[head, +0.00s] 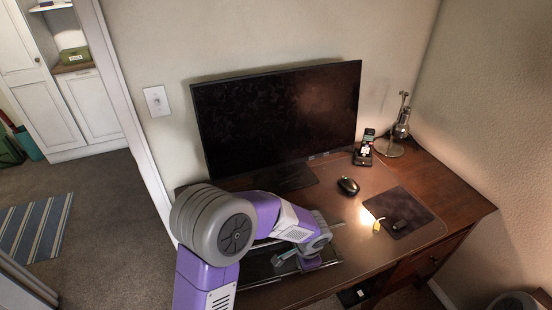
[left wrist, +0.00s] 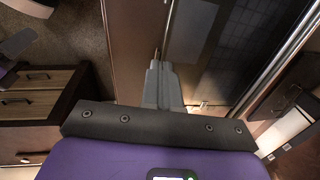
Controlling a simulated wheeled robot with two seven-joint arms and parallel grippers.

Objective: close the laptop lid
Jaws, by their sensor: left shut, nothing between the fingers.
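The laptop (head: 262,268) is a dark, flat shape at the front of the desk in the head view, largely hidden behind my left arm. In the left wrist view its dark keyboard area (left wrist: 245,45) and paler touchpad (left wrist: 190,30) show, so it stands open. The lid's exact angle cannot be told. My left gripper (head: 285,258) is over the laptop's front part. In the left wrist view the gripper (left wrist: 158,62) is shut and empty, its tips near the laptop's front edge; contact cannot be told. My right gripper is in neither view.
A large black monitor (head: 280,110) stands behind the laptop. To the right are a mouse (head: 348,186), a phone on its cradle (head: 366,145), a lamp (head: 400,125) and a dark mat (head: 410,205) with a small dark object on it.

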